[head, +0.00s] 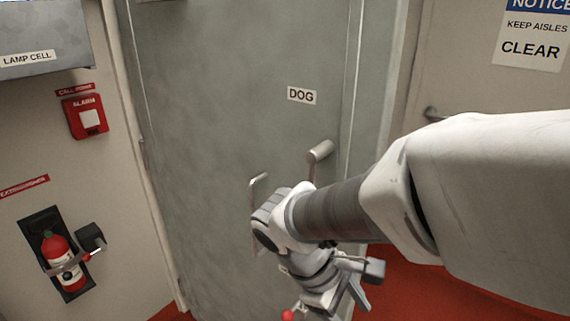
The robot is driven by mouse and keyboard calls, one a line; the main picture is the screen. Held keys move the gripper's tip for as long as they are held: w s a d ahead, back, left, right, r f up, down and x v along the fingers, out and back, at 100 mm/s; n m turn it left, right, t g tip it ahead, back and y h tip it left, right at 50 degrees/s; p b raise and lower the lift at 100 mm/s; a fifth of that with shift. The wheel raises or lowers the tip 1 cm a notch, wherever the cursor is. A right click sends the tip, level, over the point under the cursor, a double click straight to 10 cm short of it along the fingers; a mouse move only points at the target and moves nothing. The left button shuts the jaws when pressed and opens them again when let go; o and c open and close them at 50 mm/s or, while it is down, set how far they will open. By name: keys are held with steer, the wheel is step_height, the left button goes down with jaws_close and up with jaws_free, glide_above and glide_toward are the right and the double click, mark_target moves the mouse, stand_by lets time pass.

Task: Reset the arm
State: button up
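My arm reaches in from the right of the head view and bends down in front of a grey-green door. My gripper (366,284) is at the arm's lower end, low in the view, in front of the door and above the red floor. Its fingers are small and seen at an angle, so I cannot tell whether they are open or shut. I see no object clearly held in it. The arm hides part of the door's lower right side.
The door (215,130) bears a "DOG" label (301,95), a lever handle (320,151) and a smaller handle (259,180), both close to my arm. A fire extinguisher (60,258) and a red alarm box (85,115) are on the left wall. Red floor (420,290) shows lower right.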

steer(key=s+d+r+m+t+y+p, duration=0.1)
steer(key=r+m+t+y, duration=0.2)
steer(key=r+m, duration=0.2)
steer(key=s+d+r+m+t+y+p, duration=0.1)
steer(key=d+r+m+t+y+p, duration=0.1)
steer(key=r+m, duration=0.4)
steer(key=shift+s+r+t+y+p, duration=0.3)
steer(key=shift+r+t+y, duration=0.1)
steer(key=shift+r, duration=0.55)
